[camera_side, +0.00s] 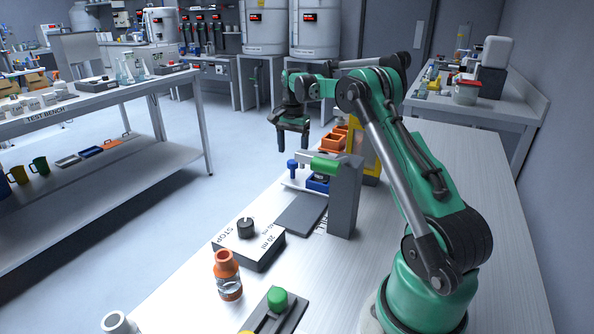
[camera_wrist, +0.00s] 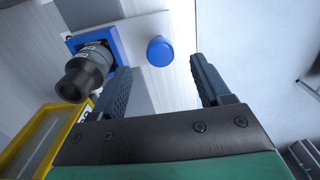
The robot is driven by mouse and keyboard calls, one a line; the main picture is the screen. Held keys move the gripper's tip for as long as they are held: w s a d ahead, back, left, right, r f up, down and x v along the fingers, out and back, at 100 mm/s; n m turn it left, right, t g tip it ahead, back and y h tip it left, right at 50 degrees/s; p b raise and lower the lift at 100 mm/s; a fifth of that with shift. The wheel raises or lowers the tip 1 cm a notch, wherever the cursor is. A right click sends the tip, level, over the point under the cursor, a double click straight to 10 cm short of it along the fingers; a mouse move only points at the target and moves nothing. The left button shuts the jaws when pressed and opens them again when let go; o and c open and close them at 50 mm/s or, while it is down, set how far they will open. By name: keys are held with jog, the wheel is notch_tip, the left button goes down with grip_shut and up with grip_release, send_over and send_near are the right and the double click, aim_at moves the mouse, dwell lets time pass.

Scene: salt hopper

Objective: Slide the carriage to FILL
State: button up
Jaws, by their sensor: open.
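A white plate with an upright blue knob (camera_side: 292,165) and a blue square holder (camera_side: 318,183) sits beyond the grey post; I take it to be the carriage. The wrist view shows the same white plate (camera_wrist: 140,88), blue knob (camera_wrist: 160,50) and blue holder (camera_wrist: 75,41). A grey and black container (camera_wrist: 83,72) stands at the holder. My gripper (camera_side: 292,149) points down, open and empty, above the knob. In the wrist view the knob appears between the fingers, apart from both. A FILL label (camera_side: 320,225) is partly hidden by the post.
A grey post (camera_side: 345,200) with a green cylinder (camera_side: 325,163) stands close by. Nearer are a dark flat plate (camera_side: 300,213), a STOP box (camera_side: 262,249) with a black knob and an orange bottle (camera_side: 228,275). Orange bins (camera_side: 335,141) and a yellow frame (camera_side: 371,165) stand behind.

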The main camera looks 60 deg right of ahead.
aim_at(293, 161)
jog(key=shift+f, duration=1.65)
grip_shut()
